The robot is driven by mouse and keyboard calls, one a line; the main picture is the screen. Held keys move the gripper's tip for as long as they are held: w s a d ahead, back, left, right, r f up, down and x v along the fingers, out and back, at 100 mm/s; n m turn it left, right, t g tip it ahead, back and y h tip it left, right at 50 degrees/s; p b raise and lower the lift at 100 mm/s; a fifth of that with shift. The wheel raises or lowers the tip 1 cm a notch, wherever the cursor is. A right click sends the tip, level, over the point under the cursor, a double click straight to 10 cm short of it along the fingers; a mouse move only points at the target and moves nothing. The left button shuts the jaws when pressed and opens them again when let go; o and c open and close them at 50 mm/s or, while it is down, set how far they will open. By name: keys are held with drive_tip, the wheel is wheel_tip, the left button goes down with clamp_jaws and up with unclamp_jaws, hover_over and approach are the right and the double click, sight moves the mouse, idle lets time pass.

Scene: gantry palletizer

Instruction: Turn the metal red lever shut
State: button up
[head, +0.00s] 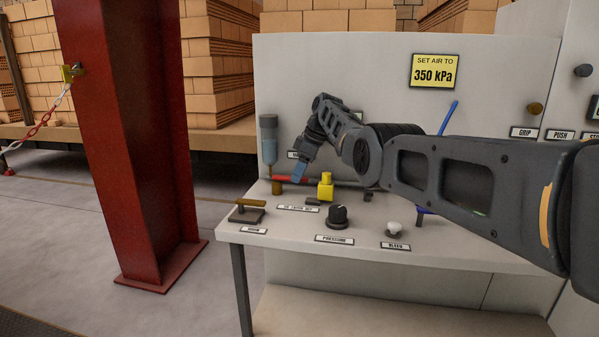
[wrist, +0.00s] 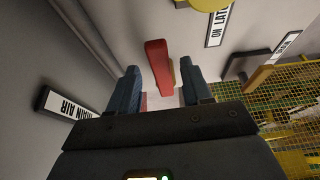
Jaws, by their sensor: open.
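The red lever (wrist: 158,66) shows in the wrist view between my two finger pads, with a visible gap on each side. In the head view the red lever (head: 287,180) lies roughly level along the back of the bench, beside a brass fitting (head: 277,188). My gripper (head: 298,177) points down at the lever and hides part of it. The wrist view also shows my gripper (wrist: 159,75) with its fingers apart and nothing gripped. How deep the lever sits between the fingers is hard to tell.
A clear-and-blue cylinder (head: 268,140) stands left of my gripper. A yellow block (head: 325,186), a brass handle (head: 248,205), a black knob (head: 338,214) and a white knob (head: 394,228) are on the bench (head: 290,228). A red column (head: 135,140) stands left.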

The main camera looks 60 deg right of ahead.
drive_tip(key=shift+r, duration=0.1)
drive_tip(key=v, duration=0.7)
drive_tip(key=shift+s+r, duration=0.15)
drive_tip(key=shift+r, duration=0.1)
